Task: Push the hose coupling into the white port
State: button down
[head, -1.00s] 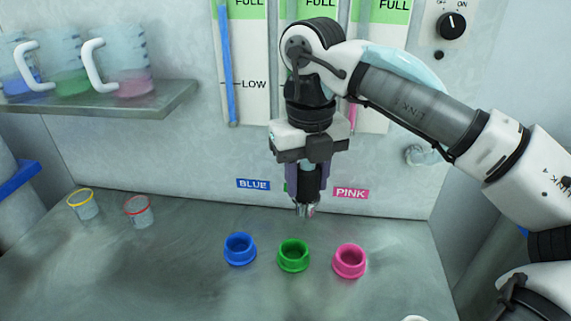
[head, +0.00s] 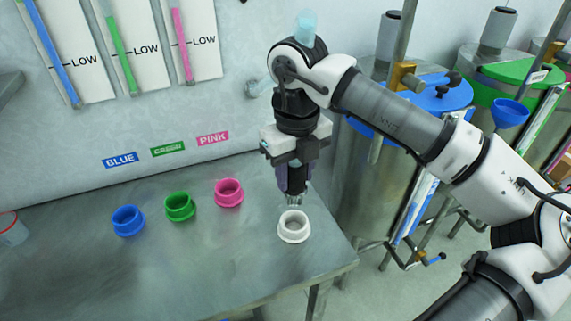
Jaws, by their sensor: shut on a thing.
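My gripper (head: 295,178) points straight down and is shut on the hose coupling (head: 294,199), a dark cylinder with a metallic lower end. The white port (head: 294,228) is a round white ring on the metal bench near its right end. The coupling's tip is just above and behind the port's far rim in the head view. I cannot tell whether the tip touches the port. The port's opening is visible and looks empty.
Blue (head: 128,220), green (head: 179,207) and pink (head: 229,192) ports stand left of the white one on the bench (head: 200,270). The bench's right edge is close to the white port. Steel drums with blue (head: 430,92) and green lids stand beyond it.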

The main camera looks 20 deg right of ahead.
aim_at(295, 206)
jog(key=shift+f+b, duration=1.1)
jog(key=shift+f, duration=1.35)
jog(key=shift+f+b, duration=0.35)
jog(key=shift+b, duration=0.65)
jog(key=shift+f+b, duration=0.4)
jog(key=shift+b, duration=0.05)
jog(key=shift+d+f+b, duration=0.1)
jog(key=shift+f+b, duration=0.15)
jog(key=shift+b, duration=0.1)
jog(key=shift+f+b, duration=1.1)
jog(key=shift+b, duration=0.05)
jog(key=c, duration=0.8)
grip_release()
